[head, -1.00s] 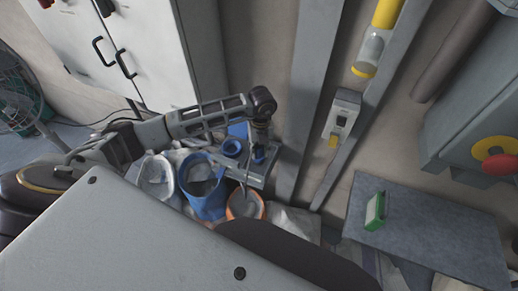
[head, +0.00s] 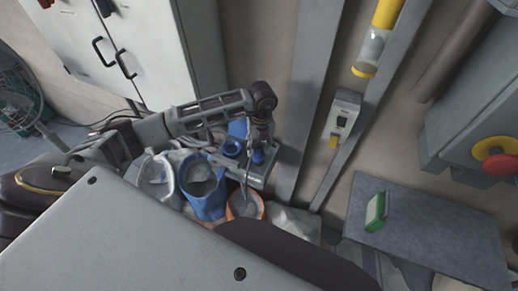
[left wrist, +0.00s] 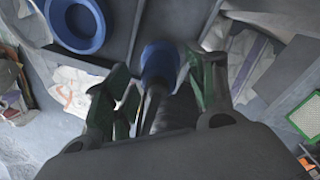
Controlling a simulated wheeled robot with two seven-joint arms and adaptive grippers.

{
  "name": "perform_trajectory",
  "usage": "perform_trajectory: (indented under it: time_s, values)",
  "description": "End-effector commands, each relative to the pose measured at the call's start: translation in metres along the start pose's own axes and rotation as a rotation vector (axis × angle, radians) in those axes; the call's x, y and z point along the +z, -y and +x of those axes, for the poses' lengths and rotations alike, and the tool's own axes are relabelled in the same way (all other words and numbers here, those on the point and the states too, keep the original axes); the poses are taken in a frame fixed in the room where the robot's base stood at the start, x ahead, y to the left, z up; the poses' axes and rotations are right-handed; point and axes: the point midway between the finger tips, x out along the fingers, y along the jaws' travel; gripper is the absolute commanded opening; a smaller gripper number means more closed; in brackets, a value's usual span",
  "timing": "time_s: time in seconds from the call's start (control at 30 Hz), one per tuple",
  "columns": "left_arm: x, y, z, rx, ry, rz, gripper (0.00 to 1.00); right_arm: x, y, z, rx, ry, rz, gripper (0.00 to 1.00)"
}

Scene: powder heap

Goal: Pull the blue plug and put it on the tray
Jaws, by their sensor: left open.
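The blue plug (head: 258,157) stands at the right part of a grey tray-like fixture (head: 252,178), beside a blue ring-shaped cup (head: 232,147). My left gripper (head: 260,142) is directly above the plug, pointing down. In the left wrist view the plug (left wrist: 160,62) shows between the two green-sided fingers of my left gripper (left wrist: 160,82), which are spread and apart from it. A dark shaft runs from the plug towards the gripper. The blue cup (left wrist: 77,22) is at upper left there. I cannot tell whether the fixture is the task's tray. My right gripper is not seen.
A blue bucket (head: 203,190) and an orange-rimmed bucket (head: 245,205) stand close in front of the fixture. A grey upright post (head: 300,110) rises just right of it. A grey table (head: 440,235) at right bears a green-framed block (head: 376,212).

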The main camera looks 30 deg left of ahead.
Motion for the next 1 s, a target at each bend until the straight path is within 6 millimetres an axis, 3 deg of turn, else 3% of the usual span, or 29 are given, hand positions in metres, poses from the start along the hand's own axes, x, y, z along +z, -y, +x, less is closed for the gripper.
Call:
perform_trajectory:
  time_s: [0.6,1.0]
  values:
    - [0.001,0.0,-0.087,-0.002,0.003,0.0,0.56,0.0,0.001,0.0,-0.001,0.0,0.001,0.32]
    - [0.0,0.0,-0.101,0.0,0.001,0.0,0.56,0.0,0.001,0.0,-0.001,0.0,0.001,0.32]
